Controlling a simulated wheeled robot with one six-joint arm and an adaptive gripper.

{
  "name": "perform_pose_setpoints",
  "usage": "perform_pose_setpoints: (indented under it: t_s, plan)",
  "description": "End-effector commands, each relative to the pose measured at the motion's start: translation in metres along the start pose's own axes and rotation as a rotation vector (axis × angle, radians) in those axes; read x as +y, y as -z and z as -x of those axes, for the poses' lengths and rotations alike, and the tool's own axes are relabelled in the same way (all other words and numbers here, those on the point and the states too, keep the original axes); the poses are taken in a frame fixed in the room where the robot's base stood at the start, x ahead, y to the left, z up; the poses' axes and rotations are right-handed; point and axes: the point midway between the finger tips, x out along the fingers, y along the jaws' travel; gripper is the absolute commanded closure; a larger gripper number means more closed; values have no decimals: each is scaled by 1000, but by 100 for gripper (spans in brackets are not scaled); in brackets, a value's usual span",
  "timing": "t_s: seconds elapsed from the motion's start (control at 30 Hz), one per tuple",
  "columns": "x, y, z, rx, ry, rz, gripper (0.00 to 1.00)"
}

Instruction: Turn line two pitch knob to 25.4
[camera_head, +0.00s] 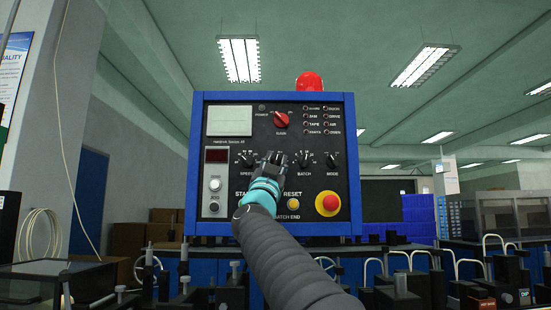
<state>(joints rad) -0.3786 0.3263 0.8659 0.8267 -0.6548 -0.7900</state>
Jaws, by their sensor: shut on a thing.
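A blue-framed control panel (348,130) stands straight ahead, with a row of black knobs across its middle. My gripper (277,158) is at the second knob place in this row, between the speed knob (246,159) and the batch knob (304,159). It is shut on the knob there, which the fingers mostly cover. That knob's label is hidden behind my gripper and arm, and its pointer and setting cannot be read. A small dark display with a red tint (216,156) sits left of the knobs; no figures are legible.
The mode knob (332,160) is at the row's right end. Above the row is a red knob (281,119). Below are a red emergency button (328,203), a yellow button (293,204) and two pale round controls at the left. A red beacon (309,82) tops the panel.

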Motion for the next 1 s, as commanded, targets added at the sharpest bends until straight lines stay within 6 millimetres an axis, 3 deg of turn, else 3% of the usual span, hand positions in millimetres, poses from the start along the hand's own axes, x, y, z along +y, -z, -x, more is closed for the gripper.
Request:
perform_pose_setpoints:
  t_s: [0.77, 0.8, 0.87, 1.0]
  plan:
    - [-1, 0, 0, 0, -71, -73, 100]
    - [-1, 0, 0, 0, -71, -73, 64]
    - [-1, 0, 0, 0, -71, -73, 49]
    - [-1, 0, 0, 1, -71, -73, 47]
